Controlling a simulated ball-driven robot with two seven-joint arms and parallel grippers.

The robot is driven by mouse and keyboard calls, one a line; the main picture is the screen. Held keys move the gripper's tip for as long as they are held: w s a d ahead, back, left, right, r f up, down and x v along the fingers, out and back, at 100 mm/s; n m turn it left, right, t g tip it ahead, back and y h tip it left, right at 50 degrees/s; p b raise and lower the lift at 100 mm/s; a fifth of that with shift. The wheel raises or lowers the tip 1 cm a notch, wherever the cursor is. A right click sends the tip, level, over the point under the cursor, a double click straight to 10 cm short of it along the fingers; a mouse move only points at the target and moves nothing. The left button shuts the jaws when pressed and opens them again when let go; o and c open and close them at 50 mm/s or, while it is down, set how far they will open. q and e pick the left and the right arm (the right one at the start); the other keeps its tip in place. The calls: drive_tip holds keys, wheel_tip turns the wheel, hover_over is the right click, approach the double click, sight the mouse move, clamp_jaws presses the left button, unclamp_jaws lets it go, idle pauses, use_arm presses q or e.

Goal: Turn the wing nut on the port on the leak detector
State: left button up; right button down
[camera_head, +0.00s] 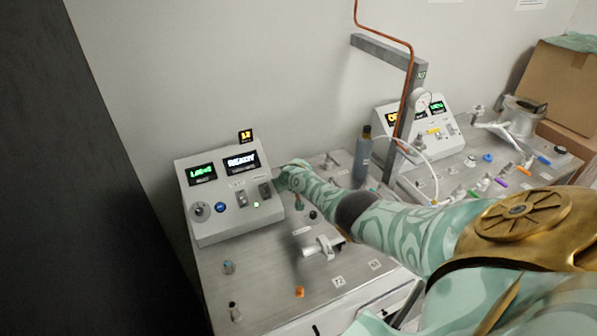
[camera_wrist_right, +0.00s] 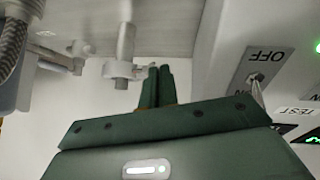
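The leak detector (camera_head: 222,217) is the grey console with lit displays at the left of the head view. My right gripper (camera_wrist_right: 158,70) is beside its right end; in the head view my own arm and hand hide the fingers. In the right wrist view, which is upside down, a metal port (camera_wrist_right: 126,42) carries a clamp (camera_wrist_right: 118,70). The clamp's wing nut (camera_wrist_right: 146,71) is small and partly covered by the fingertips. The two green fingers are close together at it and look shut on it. My left gripper is not in view.
The console's OFF switch (camera_wrist_right: 256,77) is close beside the right gripper. A grey bottle (camera_head: 363,158) stands behind my right arm. Fittings, including a metal elbow (camera_head: 322,247), lie on the steel bench (camera_head: 262,290). A second console (camera_head: 432,140) stands further right.

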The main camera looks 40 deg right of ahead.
drive_tip(key=shift+a+f, duration=0.2)
drive_tip(key=shift+f, duration=0.15)
drive_tip(key=shift+w+a+f+b, duration=0.1)
drive_tip(key=shift+w+f+b, duration=0.05)
drive_tip(key=shift+f+b, duration=0.3)
drive_tip(key=shift+r, duration=0.15)
idle(1.3)
